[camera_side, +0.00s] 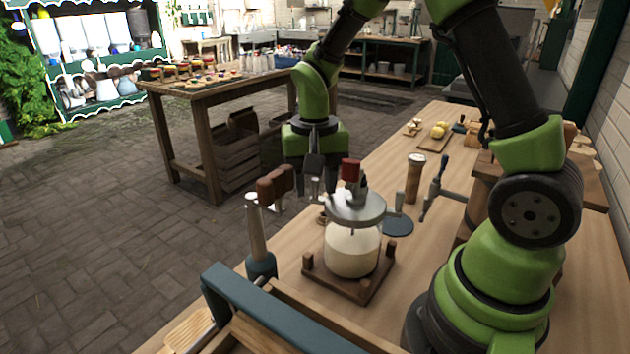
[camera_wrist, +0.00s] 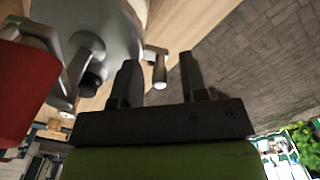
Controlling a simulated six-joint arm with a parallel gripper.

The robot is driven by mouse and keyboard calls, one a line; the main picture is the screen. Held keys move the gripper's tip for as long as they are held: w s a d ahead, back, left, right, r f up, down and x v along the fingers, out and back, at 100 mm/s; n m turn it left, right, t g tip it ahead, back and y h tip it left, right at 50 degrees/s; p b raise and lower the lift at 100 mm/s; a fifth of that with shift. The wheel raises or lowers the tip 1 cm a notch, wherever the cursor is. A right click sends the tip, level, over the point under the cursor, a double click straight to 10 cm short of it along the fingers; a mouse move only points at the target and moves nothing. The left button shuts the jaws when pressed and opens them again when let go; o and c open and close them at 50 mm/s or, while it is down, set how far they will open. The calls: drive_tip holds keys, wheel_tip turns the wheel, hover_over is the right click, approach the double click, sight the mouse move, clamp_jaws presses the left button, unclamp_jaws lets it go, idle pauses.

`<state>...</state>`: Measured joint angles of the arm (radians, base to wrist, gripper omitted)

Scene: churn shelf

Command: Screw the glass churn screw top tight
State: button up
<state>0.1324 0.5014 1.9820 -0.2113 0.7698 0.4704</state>
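The glass churn (camera_side: 352,250) stands upright on a wooden base with corner posts and holds something cream-coloured. Its grey screw top (camera_side: 357,208) sits on the jar's mouth, with a red knob (camera_side: 350,170) above it. I cannot tell how tight the top is. My gripper (camera_side: 318,188) points down just left of and behind the screw top in the side view. In the wrist view my gripper (camera_wrist: 159,75) has its two dark fingers apart with nothing held.
A tool with a brown handle (camera_side: 275,185) stands left of the churn, close to my gripper. A blue-grey bar (camera_side: 255,305) crosses the near bench edge. A wooden cylinder (camera_side: 414,180) and grey crank-like tool (camera_side: 437,187) stand behind right. Open floor lies left.

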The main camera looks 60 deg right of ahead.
drive_tip(key=shift+r, duration=0.1)
wheel_tip(320, 180, up, 10)
drive_tip(key=shift+f, duration=0.1)
idle(0.3)
drive_tip(key=shift+a, duration=0.25)
drive_tip(key=c, duration=0.6)
drive_tip(key=a+m+h, duration=0.1)
drive_tip(key=m, duration=0.1)
drive_tip(key=a+r+m+h, duration=0.1)
drive_tip(key=a, duration=0.1)
drive_tip(key=s+a+m+h, duration=0.1)
drive_tip(key=a+m, duration=0.1)
drive_tip(key=shift+r+m+h, duration=0.15)
drive_tip(key=shift+m+h, duration=0.15)
clamp_jaws()
drive_tip(key=shift+m+t+h, duration=0.3)
drive_tip(key=shift+m, duration=0.5)
drive_tip(key=x, duration=0.9)
drive_tip(key=shift+a+f, duration=0.2)
drive_tip(key=shift+f, duration=0.05)
